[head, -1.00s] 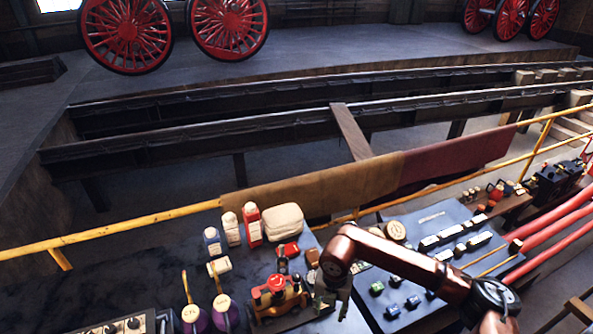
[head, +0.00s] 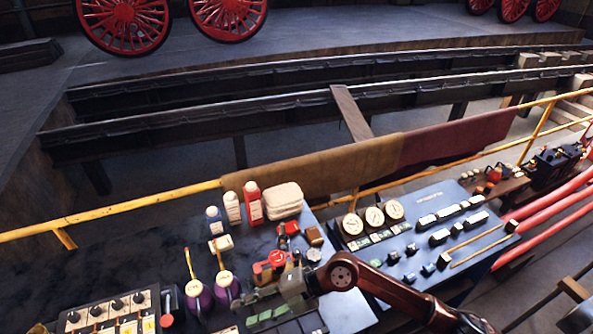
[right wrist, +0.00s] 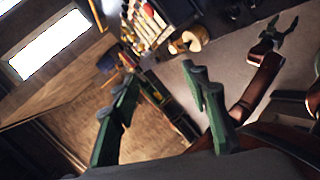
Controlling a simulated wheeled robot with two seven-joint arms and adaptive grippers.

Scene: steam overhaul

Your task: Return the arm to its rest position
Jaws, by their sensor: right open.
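My right arm, dark red, comes in from the lower right of the head view. Its gripper (head: 293,290) hangs over the workbench (head: 130,262), in front of the small red and brass toy engine (head: 268,268) and partly covering it. In the right wrist view the two green fingers of this gripper (right wrist: 159,74) stand wide apart with nothing between them. Another gripper (right wrist: 275,36) on a dark red arm, which looks like my left one, shows at the upper right there with its fingers spread and empty. The left arm is out of the head view.
Bottles (head: 232,208), a pale cloth stack (head: 283,200) and purple oil cans (head: 227,286) stand on the bench. A panel (head: 432,210) with gauges and blocks lies to the right, beside red pipes (head: 545,222). A yellow rail (head: 125,212) runs behind.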

